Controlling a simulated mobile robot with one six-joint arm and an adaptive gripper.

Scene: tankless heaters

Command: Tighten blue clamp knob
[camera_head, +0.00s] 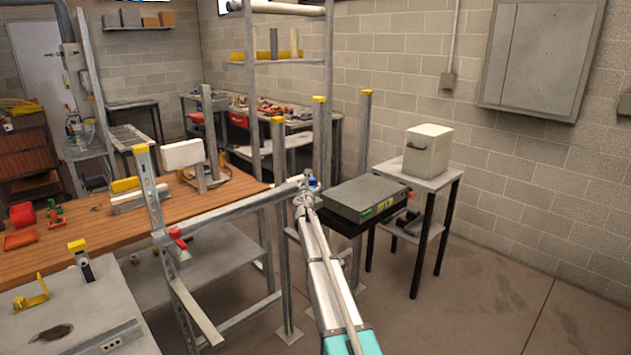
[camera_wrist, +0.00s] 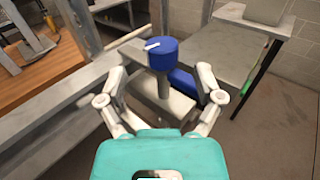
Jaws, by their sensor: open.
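The blue clamp knob (camera_wrist: 162,53) is a short cylinder with a white bar across its top, on a grey clamp body (camera_wrist: 165,98). In the head view the blue knob (camera_head: 312,182) is tiny, at the end of my outstretched arm. My gripper (camera_wrist: 161,74) is open in the wrist view, with one finger on each side of the clamp and the knob between and just beyond them. Finger contact cannot be told. A second blue part (camera_wrist: 184,82) shows beside the clamp, partly hidden by the right finger. In the head view my gripper (camera_head: 303,190) is too small to read.
A wooden workbench (camera_head: 90,215) lies to the left, with a red-handled clamp (camera_head: 178,238) at its front post. A grey flat case (camera_head: 352,198) and a small table with a white box (camera_head: 428,150) stand to the right. Upright metal posts stand behind. The floor at right is clear.

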